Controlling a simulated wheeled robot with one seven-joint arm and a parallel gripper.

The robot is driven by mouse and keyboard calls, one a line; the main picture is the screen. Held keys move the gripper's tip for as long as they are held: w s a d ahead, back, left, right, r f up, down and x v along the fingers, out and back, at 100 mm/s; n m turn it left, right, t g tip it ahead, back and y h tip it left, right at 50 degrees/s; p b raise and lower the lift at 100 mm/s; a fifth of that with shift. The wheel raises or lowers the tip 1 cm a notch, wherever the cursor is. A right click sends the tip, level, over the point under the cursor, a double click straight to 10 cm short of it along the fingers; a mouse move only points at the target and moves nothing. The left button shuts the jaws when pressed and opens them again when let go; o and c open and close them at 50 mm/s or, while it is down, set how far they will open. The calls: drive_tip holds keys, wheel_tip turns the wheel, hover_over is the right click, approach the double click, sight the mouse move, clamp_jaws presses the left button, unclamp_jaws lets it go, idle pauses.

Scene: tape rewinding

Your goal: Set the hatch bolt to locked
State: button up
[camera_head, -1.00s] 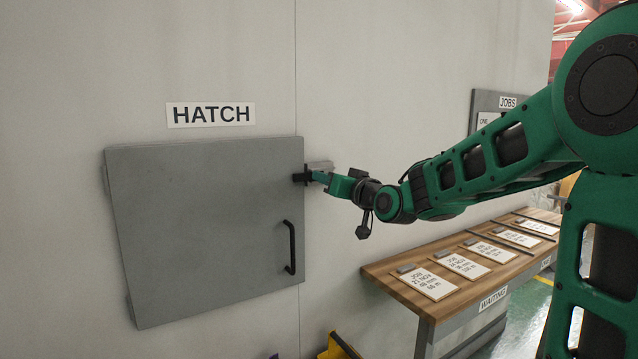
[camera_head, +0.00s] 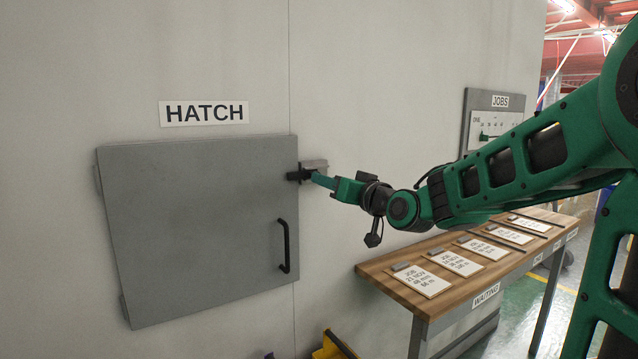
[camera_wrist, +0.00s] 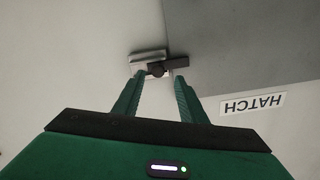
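The grey hatch (camera_head: 200,230) is closed in the wall, with a black handle (camera_head: 285,247) at its lower right. The bolt is a short dark bar (camera_head: 294,176) at the hatch's upper right edge, beside a light metal bracket (camera_head: 314,164) on the wall. In the wrist view, which is upside down, the dark bar (camera_wrist: 178,61) reaches across onto the hatch (camera_wrist: 230,40). My gripper (camera_head: 318,179) is at the bolt. In the wrist view, its green fingers (camera_wrist: 158,76) stand apart, one each side of a dark round knob (camera_wrist: 157,69). Finger contact with the knob cannot be told.
A HATCH sign (camera_head: 204,113) is above the hatch. A wooden bench (camera_head: 400,283) with several job cards stands to the right, below my arm. A JOBS board (camera_head: 490,115) hangs behind it. Something yellow (camera_head: 335,345) is at the bottom edge.

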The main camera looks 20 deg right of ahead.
drive_tip(key=v, duration=0.5)
drive_tip(key=shift+s, duration=0.15)
drive_tip(key=shift+f, duration=0.1)
drive_tip(key=s+d+f+g+h, duration=0.1)
drive_tip(key=s+d+f+g, duration=0.2)
drive_tip(key=s+f, duration=0.25)
drive_tip(key=s+d+f+m+g+h, duration=0.1)
drive_tip(key=s+d+f+g+h, duration=0.2)
drive_tip(key=f, duration=0.4)
drive_tip(key=s+d+f+g, duration=0.3)
drive_tip(key=s+f, duration=0.2)
drive_tip(key=f, duration=0.1)
drive_tip(key=s+d+f+m+g, duration=0.1)
drive_tip(key=s+f+m+g, duration=0.1)
drive_tip(key=s, duration=0.9)
drive_tip(key=s+d+f+m+g, duration=0.2)
drive_tip(key=s+f+g, duration=0.3)
drive_tip(key=s, duration=0.7)
drive_tip(key=shift+s+g, duration=0.3)
drive_tip(key=shift+g, duration=0.6)
